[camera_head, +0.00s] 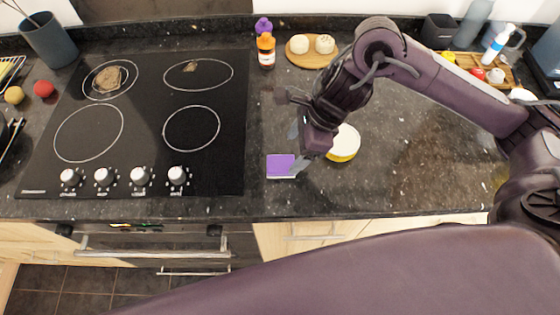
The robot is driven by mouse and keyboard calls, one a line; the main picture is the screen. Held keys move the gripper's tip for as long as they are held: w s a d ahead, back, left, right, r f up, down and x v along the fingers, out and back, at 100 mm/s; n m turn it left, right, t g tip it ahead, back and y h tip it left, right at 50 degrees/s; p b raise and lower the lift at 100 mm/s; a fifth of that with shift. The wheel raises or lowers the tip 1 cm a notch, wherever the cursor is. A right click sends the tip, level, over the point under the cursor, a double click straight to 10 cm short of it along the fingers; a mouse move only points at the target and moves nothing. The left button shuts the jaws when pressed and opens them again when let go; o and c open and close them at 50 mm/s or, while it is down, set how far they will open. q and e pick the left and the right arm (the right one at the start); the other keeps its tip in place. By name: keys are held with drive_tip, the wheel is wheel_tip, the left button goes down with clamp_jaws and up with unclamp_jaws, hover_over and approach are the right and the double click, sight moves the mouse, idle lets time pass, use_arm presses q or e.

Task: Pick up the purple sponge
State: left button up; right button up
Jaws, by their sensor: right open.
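The purple sponge (280,165) lies flat on the dark granite counter, just right of the stove and near the counter's front edge. My right gripper (296,152) is over the sponge's right side, pointing down, with its fingers apart. One finger shows near the sponge's right edge and the other above its far side. I cannot tell whether a finger touches it. The left gripper is not in view.
A white and yellow round container (345,143) stands close to the right of my gripper. The black stovetop (150,125) with knobs is at left. An orange bottle (266,50) and a wooden board (311,58) stand behind. Bare counter (400,165) lies to the right.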

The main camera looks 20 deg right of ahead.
sight(282, 163)
drive_tip(key=shift+a+f, duration=0.3)
drive_tip(key=shift+f, duration=0.15)
drive_tip(key=p+x, duration=0.2)
drive_tip(key=x, duration=0.1)
drive_tip(key=shift+s+a+f, duration=0.1)
drive_tip(key=shift+a+f, duration=0.1)
drive_tip(key=shift+a, duration=0.1)
drive_tip(key=shift+a+f, duration=0.2)
drive_tip(key=shift+f, duration=0.3)
drive_tip(key=c, duration=1.1)
